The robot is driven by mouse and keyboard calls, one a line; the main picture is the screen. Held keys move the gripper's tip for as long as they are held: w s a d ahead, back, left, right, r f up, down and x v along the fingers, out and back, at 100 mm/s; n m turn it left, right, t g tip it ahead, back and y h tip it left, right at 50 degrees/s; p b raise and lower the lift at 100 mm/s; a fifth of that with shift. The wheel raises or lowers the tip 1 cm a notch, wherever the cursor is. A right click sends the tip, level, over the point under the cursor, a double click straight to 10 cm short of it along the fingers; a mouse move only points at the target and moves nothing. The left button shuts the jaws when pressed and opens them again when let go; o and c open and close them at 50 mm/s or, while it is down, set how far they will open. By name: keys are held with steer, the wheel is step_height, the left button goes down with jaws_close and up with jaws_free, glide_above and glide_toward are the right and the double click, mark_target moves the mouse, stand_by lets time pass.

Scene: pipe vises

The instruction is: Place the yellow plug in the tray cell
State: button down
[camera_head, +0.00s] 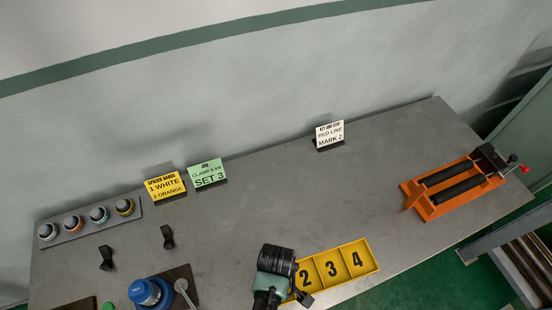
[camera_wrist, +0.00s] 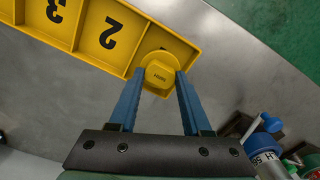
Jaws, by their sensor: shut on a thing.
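In the head view my wrist covers the left end of the tray (camera_head: 374,262), where cells 2, 3 and 4 show empty; the plug is hidden there.
A blue-capped fixture (camera_head: 147,292) stands left of my gripper. An orange vise with dark rollers (camera_head: 455,186) is at the right. A rack of ringed knobs (camera_head: 88,220) and sign cards (camera_head: 206,174) line the back. The bench middle is clear.

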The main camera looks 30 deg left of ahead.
steer(key=shift+f, duration=0.2)
steer(key=shift+c, duration=1.8)
jaws_free()
steer(key=shift+r, duration=0.1)
step_height(320, 180, up, 12)
steer(key=shift+r, duration=0.15)
